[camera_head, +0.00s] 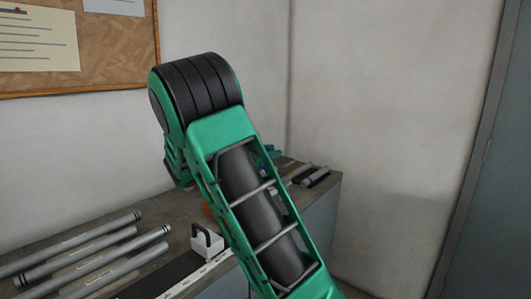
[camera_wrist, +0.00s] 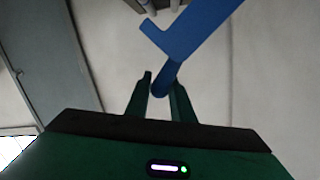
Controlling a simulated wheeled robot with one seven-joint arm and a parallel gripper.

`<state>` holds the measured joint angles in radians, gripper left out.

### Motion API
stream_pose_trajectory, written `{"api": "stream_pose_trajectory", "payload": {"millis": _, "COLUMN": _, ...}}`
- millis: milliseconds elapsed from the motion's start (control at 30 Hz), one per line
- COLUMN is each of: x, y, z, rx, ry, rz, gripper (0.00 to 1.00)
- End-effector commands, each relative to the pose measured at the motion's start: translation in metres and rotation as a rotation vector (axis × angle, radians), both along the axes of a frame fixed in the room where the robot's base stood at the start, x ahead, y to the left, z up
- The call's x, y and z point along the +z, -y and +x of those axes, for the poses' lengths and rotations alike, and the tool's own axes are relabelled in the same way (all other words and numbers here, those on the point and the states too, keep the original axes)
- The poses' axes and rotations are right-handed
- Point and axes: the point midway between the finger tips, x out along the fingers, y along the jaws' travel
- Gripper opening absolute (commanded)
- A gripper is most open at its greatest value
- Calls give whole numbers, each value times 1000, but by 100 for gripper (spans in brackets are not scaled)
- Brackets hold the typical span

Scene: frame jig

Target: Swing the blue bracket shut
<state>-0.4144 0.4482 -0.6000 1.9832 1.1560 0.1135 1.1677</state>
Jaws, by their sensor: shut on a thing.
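The blue bracket (camera_wrist: 195,32) shows in the wrist view, running from the upper right down to the middle, with a short side leg at left. My gripper (camera_wrist: 162,82) is shut on its lower rounded end, with one finger on each side. In the head view my green arm hides my gripper and most of what lies behind it. A small blue piece (camera_head: 270,151) shows just past the arm; I cannot tell whether it is part of the bracket.
A grey workbench (camera_head: 100,217) runs along the wall. Several grey tubes (camera_head: 75,250) lie on it at left. A white block with a black loop (camera_head: 206,242) stands near the arm. Short dark-ended tubes (camera_head: 314,177) lie at the far right end. A corkboard (camera_head: 105,50) hangs above.

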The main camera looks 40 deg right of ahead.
Motion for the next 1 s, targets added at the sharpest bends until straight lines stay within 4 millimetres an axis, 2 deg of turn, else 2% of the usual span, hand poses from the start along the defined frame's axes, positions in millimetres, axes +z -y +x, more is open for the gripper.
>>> {"api": "stream_pose_trajectory", "payload": {"millis": 267, "x": 1, "y": 0, "z": 0, "rx": 0, "ry": 1, "rz": -1, "gripper": 0}}
{"api": "stream_pose_trajectory", "payload": {"millis": 300, "x": 1, "y": 0, "z": 0, "rx": 0, "ry": 1, "rz": -1, "gripper": 24}}
{"api": "stream_pose_trajectory", "payload": {"millis": 367, "x": 1, "y": 0, "z": 0, "rx": 0, "ry": 1, "rz": -1, "gripper": 38}}
{"api": "stream_pose_trajectory", "payload": {"millis": 400, "x": 1, "y": -1, "z": 0, "rx": 0, "ry": 1, "rz": -1, "gripper": 40}}
{"api": "stream_pose_trajectory", "payload": {"millis": 767, "x": 1, "y": -8, "z": 1, "rx": 5, "ry": 0, "rz": -1, "gripper": 40}}
{"api": "stream_pose_trajectory", "payload": {"millis": 867, "x": 2, "y": -19, "z": 1, "rx": 6, "ry": 0, "rz": -1, "gripper": 40}}
{"api": "stream_pose_trajectory", "payload": {"millis": 1000, "x": 5, "y": -45, "z": 0, "rx": 9, "ry": -1, "rz": 0, "gripper": 40}}
